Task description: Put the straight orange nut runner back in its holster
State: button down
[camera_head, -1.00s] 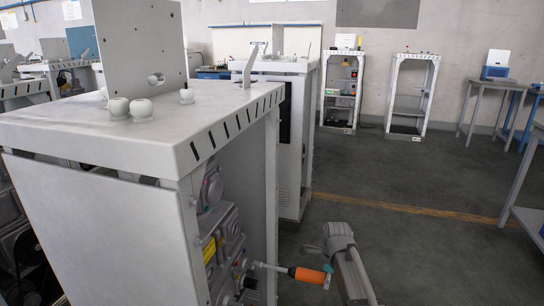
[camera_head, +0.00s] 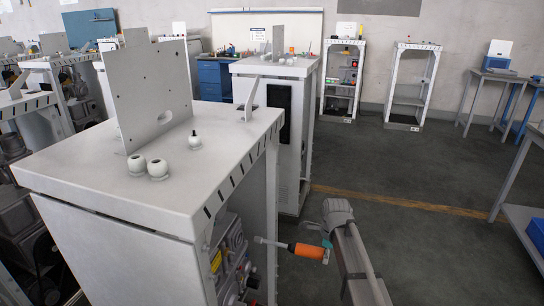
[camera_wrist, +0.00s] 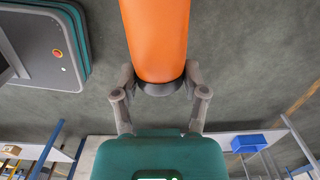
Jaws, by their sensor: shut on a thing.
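The straight orange nut runner (camera_head: 305,250) is held in the air to the right of the near grey cabinet's open front. It lies nearly level, its thin pale shaft pointing left toward the machinery in the cabinet. In the wrist view its orange body (camera_wrist: 155,38) runs up out of the frame. My gripper (camera_wrist: 160,88) is shut around the dark collar at the body's near end. In the head view my gripper (camera_head: 327,253) is small at the tool's right end. I cannot make out a holster in either view.
The near cabinet (camera_head: 170,190) has white knobs (camera_head: 158,168) and an upright plate (camera_head: 148,90) on top. Grey machinery (camera_head: 232,255) fills its open side. More cabinets and open frames (camera_head: 412,85) stand behind. A table (camera_head: 525,175) is at right. The floor between is clear.

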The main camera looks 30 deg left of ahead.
notch_tip(320, 180, up, 17)
jog(key=p, duration=1.5)
jog(key=shift+f, duration=0.15)
jog(key=shift+d, duration=0.1)
